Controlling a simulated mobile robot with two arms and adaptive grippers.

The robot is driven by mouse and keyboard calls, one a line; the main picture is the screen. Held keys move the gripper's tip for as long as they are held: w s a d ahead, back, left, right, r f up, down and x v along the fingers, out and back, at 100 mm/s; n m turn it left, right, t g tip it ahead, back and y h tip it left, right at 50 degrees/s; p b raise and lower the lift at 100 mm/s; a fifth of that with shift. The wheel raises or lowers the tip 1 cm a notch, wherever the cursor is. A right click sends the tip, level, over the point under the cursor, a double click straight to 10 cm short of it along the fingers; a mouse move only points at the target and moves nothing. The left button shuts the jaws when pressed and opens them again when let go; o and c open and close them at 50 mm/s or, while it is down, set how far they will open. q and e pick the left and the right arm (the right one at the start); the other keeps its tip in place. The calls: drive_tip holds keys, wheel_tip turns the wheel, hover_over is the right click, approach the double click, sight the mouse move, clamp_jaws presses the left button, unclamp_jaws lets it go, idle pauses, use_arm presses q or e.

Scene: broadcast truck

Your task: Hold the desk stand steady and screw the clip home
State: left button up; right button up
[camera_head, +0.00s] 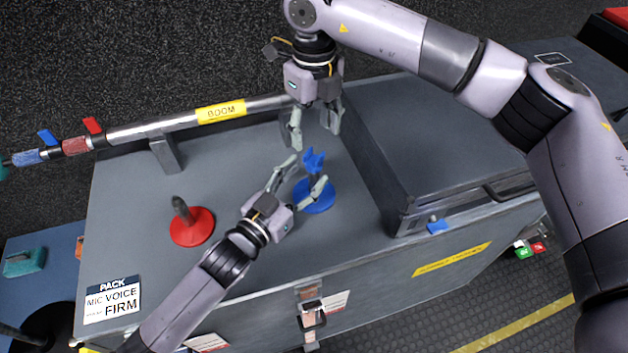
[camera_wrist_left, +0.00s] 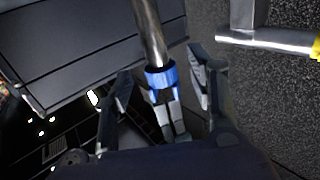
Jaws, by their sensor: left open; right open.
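The blue desk stand (camera_head: 314,197) is upright on the grey case top, with a blue clip (camera_head: 314,160) at the top of its dark post. My left gripper (camera_head: 306,172) is open, its fingers on either side of the post; contact cannot be told. The left wrist view shows the post (camera_wrist_left: 150,35) and the blue clip (camera_wrist_left: 160,78) between its fingers. My right gripper (camera_head: 315,139) is open and empty, just above and behind the clip, fingers pointing down. How far the clip is threaded cannot be seen.
A red stand (camera_head: 192,228) with a bare post is left of the blue one. A boom pole (camera_head: 170,122) lies along the back on a support. A raised dark case (camera_head: 430,140) is close on the right. A label card (camera_head: 112,300) is at the front left.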

sight(314, 164)
use_arm(q)
drive_tip(key=shift+x, duration=1.8)
drive_tip(key=shift+c, duration=0.3)
clamp_jaws()
